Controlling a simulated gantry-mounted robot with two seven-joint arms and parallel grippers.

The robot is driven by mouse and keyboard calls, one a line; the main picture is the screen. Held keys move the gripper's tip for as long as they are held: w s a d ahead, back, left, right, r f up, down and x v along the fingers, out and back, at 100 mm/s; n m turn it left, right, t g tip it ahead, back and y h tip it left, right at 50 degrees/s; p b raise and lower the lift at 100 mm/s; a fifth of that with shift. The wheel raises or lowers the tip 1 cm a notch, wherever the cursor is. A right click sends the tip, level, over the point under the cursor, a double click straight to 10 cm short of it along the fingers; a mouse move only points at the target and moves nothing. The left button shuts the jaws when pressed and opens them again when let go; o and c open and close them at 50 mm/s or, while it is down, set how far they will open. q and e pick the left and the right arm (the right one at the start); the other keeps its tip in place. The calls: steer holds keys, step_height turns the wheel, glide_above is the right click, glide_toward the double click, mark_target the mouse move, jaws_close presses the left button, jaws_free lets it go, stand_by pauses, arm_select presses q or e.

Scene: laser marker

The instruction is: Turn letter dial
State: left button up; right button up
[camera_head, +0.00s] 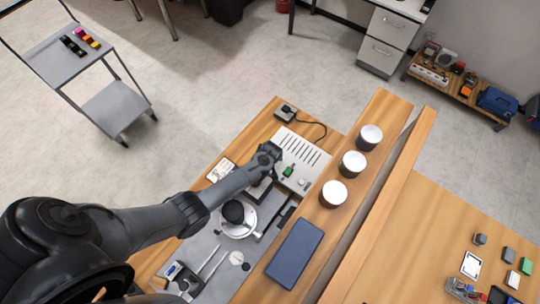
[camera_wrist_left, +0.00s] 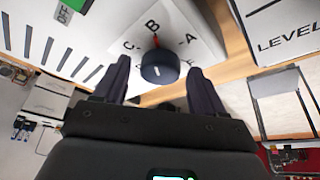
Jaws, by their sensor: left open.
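The letter dial is a dark round knob (camera_wrist_left: 160,67) on a white plate (camera_wrist_left: 200,32) marked with letters, seen in the left wrist view. A, B and C are readable, and a red mark above the knob lies by the B. My left gripper (camera_wrist_left: 157,72) is open, with one dark finger on each side of the knob. I cannot tell whether the fingers touch it. In the head view my left gripper (camera_head: 271,151) is at the left edge of the white slotted panel (camera_head: 312,148) and hides the dial. My right gripper is not in view.
A green switch (camera_head: 288,171) sits on the panel. White round containers (camera_head: 353,163) stand on the wooden ledge to the right, with a blue box (camera_head: 295,254) below them. A round grey-white device (camera_head: 238,231) stands below my left forearm. A cart (camera_head: 60,60) stands far left.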

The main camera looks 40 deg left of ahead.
arm_select(q)
steer(key=shift+r, duration=0.1)
steer(key=p+v, duration=0.1)
steer(key=v, duration=0.9)
steer(key=shift+s+r, duration=0.15)
steer(key=shift+r, duration=0.1)
steer(key=shift+d+p, duration=0.1)
steer(key=shift+p, duration=0.2)
step_height(320, 180, up, 7)
steer(key=p, duration=0.5)
stand_by(0.4)
